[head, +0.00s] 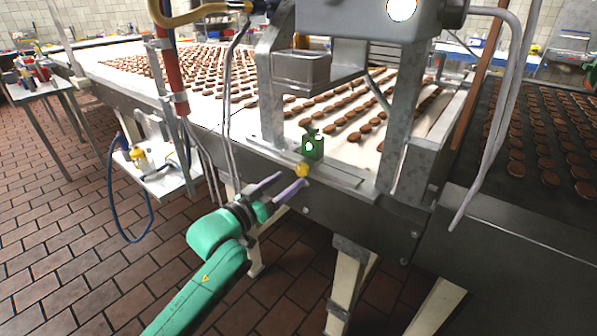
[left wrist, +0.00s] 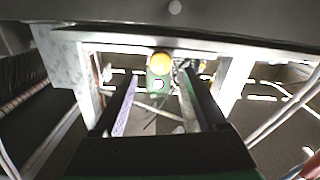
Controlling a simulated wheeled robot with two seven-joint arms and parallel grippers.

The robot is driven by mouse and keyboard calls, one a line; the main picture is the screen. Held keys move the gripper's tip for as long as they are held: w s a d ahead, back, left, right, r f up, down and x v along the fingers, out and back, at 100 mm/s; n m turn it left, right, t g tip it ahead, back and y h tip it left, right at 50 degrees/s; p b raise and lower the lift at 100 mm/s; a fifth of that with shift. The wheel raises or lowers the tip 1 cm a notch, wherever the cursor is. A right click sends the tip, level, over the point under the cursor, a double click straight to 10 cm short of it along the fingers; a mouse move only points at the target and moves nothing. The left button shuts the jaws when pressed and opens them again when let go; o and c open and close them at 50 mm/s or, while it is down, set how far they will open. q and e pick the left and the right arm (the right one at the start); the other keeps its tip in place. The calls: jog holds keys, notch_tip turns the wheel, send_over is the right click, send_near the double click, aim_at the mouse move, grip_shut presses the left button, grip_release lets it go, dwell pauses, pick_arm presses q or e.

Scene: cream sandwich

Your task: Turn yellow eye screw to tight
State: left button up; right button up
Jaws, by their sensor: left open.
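The yellow eye screw (head: 302,170) shows as a small yellow round knob at the front edge of the conveyor frame, just below a green block (head: 313,146). In the left wrist view the yellow knob (left wrist: 160,63) is at the upper middle, with the green block (left wrist: 159,83) just below it in the picture. My left gripper (head: 286,186) is open and empty, its two fingers pointing at the knob from the front left and apart from it. In the left wrist view the knob lies beyond the fingertips, between their lines. My right gripper is not in view.
The conveyor (head: 340,205) carries rows of brown biscuits. A metal bracket with a box (head: 301,72) stands above the knob. Grey posts and a hanging cable (head: 500,120) are at the right. The tiled floor at the left is mostly clear.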

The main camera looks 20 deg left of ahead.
aim_at(300, 171)
pick_arm(q)
jog(key=x, duration=0.4)
jog(key=shift+w+d, duration=0.1)
jog(key=shift+w, duration=0.25)
grip_shut()
jog(key=shift+m, duration=0.4)
jog(key=m+p, duration=0.1)
jog(key=m, duration=0.3)
jog(key=shift+m+p, duration=0.3)
jog(key=m, duration=1)
jog(key=shift+f+m, duration=0.1)
jog(key=shift+m, duration=0.3)
jog(key=m, duration=0.5)
jog(key=shift+m, duration=0.4)
